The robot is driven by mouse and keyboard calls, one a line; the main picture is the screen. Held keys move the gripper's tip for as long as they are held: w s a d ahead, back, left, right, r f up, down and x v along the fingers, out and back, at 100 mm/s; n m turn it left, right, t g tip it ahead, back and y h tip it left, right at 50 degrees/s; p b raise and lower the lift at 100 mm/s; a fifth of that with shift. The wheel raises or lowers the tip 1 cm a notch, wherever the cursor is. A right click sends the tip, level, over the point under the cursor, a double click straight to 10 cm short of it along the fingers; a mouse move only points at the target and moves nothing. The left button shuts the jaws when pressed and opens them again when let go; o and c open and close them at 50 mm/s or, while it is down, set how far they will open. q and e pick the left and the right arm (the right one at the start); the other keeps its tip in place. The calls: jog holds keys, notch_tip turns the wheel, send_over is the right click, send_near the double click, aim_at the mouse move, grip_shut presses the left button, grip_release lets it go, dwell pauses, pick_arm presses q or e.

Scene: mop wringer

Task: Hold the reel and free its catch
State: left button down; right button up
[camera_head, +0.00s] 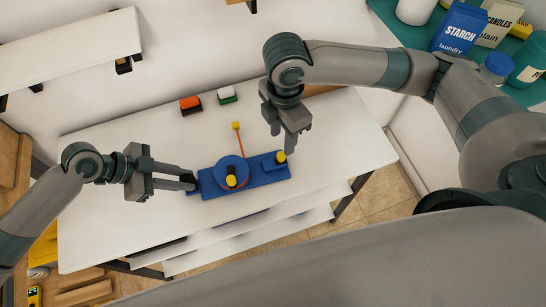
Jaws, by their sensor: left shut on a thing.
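The blue reel (212,190) lies on the white table. It has a round drum (229,167) with a yellow knob (231,181) and a thin red lever with a yellow tip (236,126). A second yellow knob (281,156) sits at its right end; I cannot tell which part is the catch. My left gripper (188,181) comes in from the left and is shut on the reel's dark left end, which the fingers partly hide. My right gripper (291,150) points down beside the right yellow knob, with its fingers overlapping in view. I cannot tell its opening or whether it touches.
A red-topped block (190,103) and a green-and-white block (228,95) stand at the table's back edge. The table (110,215) is clear at front left and right. A teal shelf (405,30) with boxes and bottles is at upper right.

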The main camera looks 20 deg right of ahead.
notch_tip(320, 180, up, 5)
jog(key=shift+f, duration=0.2)
dwell(0.5)
pick_arm(q)
jog(key=c, duration=1.4)
grip_release()
jog(key=shift+c, duration=0.2)
jog(key=v, duration=1.2)
jog(key=shift+f, duration=0.1)
pick_arm(e)
jog(key=shift+s, duration=0.1)
